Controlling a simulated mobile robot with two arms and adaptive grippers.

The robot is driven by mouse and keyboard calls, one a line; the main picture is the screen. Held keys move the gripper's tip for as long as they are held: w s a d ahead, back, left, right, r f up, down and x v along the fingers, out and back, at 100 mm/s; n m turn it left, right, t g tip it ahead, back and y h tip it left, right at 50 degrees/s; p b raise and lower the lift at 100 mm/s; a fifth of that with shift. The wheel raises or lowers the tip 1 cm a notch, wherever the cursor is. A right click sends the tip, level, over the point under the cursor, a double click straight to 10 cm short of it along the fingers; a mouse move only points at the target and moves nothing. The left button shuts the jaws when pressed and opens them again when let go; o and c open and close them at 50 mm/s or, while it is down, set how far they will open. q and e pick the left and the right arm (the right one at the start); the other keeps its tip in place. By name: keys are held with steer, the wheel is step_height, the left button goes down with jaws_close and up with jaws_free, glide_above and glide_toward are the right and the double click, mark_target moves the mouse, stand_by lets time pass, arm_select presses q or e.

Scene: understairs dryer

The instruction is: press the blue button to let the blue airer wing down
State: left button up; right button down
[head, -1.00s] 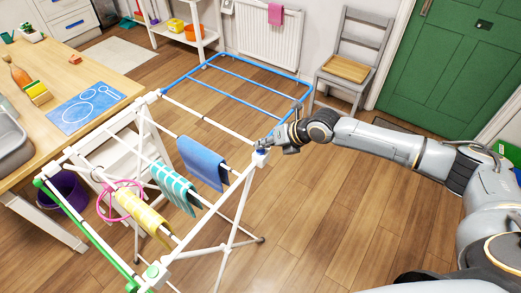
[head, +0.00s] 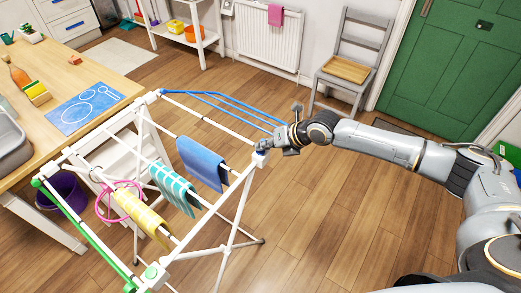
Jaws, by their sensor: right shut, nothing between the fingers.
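The white airer (head: 222,222) stands on the wooden floor. Its blue wing (head: 222,101) shows as a narrow band of blue bars on the airer's far side, angled below its earlier level position. My right gripper (head: 266,147) is shut and empty, with its fingertips at the blue button (head: 261,152) on the airer's near right corner. The fingers partly cover the button, so I cannot tell how far it is pressed. The green wing (head: 85,231) hangs at the left, with a green button (head: 152,272) at the front corner. My left gripper is not in view.
A blue cloth (head: 201,163), a teal patterned cloth (head: 172,188) and a yellow cloth (head: 142,214) hang on the airer. A wooden counter (head: 115,75) is at left, a grey chair (head: 345,70) behind.

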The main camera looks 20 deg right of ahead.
mark_target(263, 152)
steer(key=shift+r+p, duration=0.55)
steer(key=shift+r, duration=0.35)
steer(key=shift+r+p, duration=1.7)
steer(key=shift+r, duration=0.75)
